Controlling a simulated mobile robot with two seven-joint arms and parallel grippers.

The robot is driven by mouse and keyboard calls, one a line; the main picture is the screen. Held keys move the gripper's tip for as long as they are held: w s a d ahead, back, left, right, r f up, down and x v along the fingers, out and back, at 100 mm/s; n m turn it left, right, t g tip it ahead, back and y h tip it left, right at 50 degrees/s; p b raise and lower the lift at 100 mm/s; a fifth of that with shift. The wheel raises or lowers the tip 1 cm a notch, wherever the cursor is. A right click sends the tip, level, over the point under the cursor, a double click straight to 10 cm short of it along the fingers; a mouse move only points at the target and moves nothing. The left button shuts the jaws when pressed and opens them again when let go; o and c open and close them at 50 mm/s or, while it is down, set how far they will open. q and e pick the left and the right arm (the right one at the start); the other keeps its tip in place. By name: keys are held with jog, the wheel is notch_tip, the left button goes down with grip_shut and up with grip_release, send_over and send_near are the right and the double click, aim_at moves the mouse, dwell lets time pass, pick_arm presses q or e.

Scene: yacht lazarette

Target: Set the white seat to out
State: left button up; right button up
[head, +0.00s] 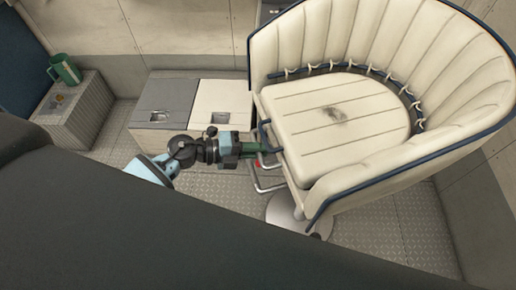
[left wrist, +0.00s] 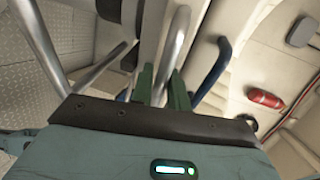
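The white seat (head: 345,120) is a cream, barrel-backed chair with dark blue piping at the right, on a round metal pedestal (head: 287,210). A dark blue loop (head: 265,133) and a bent metal bar (head: 268,187) show at its front-left edge. My left gripper (head: 262,148) is at that edge, just under the cushion. In the left wrist view its green fingers (left wrist: 162,88) stand close together on either side of a metal bar (left wrist: 172,50), which fills the gap between them. The blue loop (left wrist: 213,68) is to the right of the fingers. My right gripper is not in view.
A low locker with a grey lid (head: 165,100) and a white lid (head: 221,103) stands behind my left arm. A green mug (head: 64,69) stands on a grey box (head: 78,112) at the left. Metal tread floor (head: 385,225) is clear around the pedestal.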

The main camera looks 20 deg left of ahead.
pick_arm(q)
grip_shut()
jog(key=shift+a, duration=0.1)
jog(key=s+f+v, duration=0.1)
jog(key=v, duration=0.8)
jog(key=shift+s+f, duration=0.25)
jog(key=shift+f, duration=0.1)
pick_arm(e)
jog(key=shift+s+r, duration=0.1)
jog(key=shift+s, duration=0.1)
pick_arm(q)
jog(key=shift+o, duration=2)
grip_release()
jog(key=shift+d, duration=0.2)
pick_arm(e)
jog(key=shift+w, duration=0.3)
